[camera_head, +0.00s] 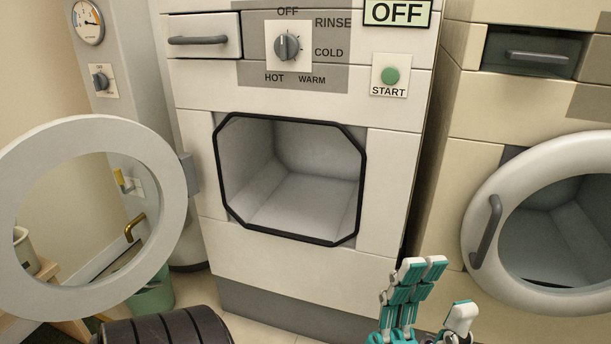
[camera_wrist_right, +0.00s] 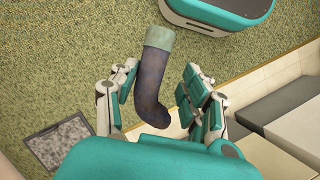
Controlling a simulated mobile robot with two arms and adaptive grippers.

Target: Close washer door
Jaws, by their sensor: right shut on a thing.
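The washer (camera_head: 290,275) stands in the middle of the head view, and its black-rimmed opening (camera_head: 290,180) shows an empty-looking drum. Its round pale door (camera_head: 165,165) with a see-through centre is swung wide open to the left, hinged at the opening's left side. My left gripper (camera_head: 428,290) is at the bottom, right of centre, fingers up and spread apart, with nothing between them. It is low in front of the washer and apart from the door. In the right wrist view my right gripper (camera_wrist_right: 158,95) is shut on a dark purple sock (camera_wrist_right: 150,90) with a teal cuff.
A second machine (camera_head: 450,170) with a shut round door (camera_head: 480,235) stands close on the right. A grey column with a dial (camera_head: 88,22) stands behind the open door. A green bin (camera_head: 155,293) is low left. Green carpet (camera_wrist_right: 60,60) shows below my right gripper.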

